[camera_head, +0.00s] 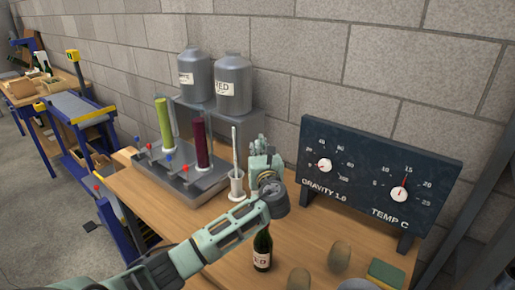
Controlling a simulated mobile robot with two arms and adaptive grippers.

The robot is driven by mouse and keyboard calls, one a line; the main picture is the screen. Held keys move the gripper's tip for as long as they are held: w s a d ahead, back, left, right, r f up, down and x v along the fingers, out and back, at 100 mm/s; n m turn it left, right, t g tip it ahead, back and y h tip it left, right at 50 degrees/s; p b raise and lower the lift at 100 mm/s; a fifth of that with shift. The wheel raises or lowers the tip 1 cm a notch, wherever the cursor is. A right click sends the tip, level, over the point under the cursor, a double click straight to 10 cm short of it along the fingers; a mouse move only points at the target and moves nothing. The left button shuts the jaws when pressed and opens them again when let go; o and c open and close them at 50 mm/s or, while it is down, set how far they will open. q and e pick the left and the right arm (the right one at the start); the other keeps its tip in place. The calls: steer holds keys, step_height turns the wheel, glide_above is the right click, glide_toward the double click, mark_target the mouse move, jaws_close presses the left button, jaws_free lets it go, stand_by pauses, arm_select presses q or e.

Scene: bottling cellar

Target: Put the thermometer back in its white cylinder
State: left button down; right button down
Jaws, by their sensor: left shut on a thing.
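The thermometer (235,148) is a thin pale rod, upright. Its lower end meets the mouth of the small white cylinder (237,189) on the wooden bench; I cannot tell how deep it sits. My left gripper (260,153) is just right of the rod, above and beside the cylinder, with its wrist nearer the camera. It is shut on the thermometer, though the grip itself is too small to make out. My right gripper is not in view.
A grey rack with green (164,128) and dark red (201,140) tubes stands left of the cylinder. Two metal tanks (233,86) are behind. A gauge board (375,172) stands at right. A dark bottle (262,250) and two brownish rounded objects (339,256) occupy the front.

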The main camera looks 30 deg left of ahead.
arm_select(q)
steer(key=c, duration=1.7)
jaws_free()
steer(key=v, duration=0.7)
steer(key=shift+s+d, duration=0.15)
steer(key=shift+d, duration=0.05)
